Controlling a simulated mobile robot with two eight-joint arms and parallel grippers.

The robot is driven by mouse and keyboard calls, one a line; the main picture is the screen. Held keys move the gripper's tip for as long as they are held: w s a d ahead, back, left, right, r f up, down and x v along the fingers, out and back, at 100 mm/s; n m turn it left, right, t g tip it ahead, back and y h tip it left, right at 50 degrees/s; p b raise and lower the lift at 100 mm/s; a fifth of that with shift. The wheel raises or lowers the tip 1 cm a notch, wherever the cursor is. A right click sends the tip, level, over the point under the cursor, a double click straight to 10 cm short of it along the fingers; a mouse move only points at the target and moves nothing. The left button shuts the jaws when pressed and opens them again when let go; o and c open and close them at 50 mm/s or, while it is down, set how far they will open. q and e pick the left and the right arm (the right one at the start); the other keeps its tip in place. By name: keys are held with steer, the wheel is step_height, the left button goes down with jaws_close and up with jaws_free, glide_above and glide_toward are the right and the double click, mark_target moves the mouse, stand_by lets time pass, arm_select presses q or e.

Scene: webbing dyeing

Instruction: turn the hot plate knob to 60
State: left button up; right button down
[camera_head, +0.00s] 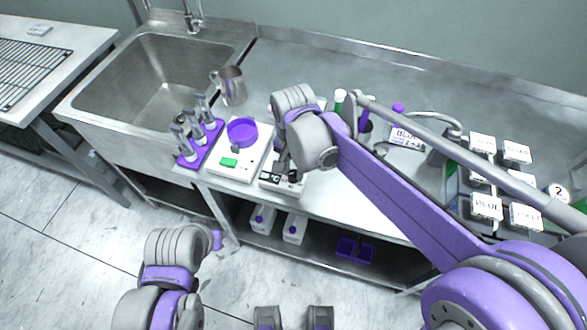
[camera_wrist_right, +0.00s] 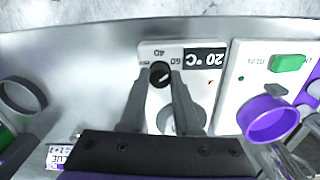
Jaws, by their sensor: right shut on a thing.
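The hot plate (camera_wrist_right: 200,84) is a white box with a dark display reading 20 °C, upside down in the right wrist view. Its black knob (camera_wrist_right: 160,73) has a light pointer mark, and small dial numbers are printed beside it. My right gripper (camera_wrist_right: 160,82) is shut on the knob, one finger on each side. In the head view the right gripper (camera_head: 285,165) is over the hot plate front (camera_head: 270,184), and my arm hides much of the plate.
A white device with a green button (camera_head: 229,162) and a purple dish (camera_head: 242,131) stands close beside the hot plate. Labelled boxes (camera_head: 487,206) stand at the right.

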mark_target(294, 173)
steer(key=shift+m, duration=0.6)
steer(key=c, duration=0.6)
jaws_free()
steer(key=shift+r, duration=0.1)
step_height(294, 173, up, 11)
steer(key=shift+f+p, duration=0.15)
steer(key=shift+p, duration=0.2)
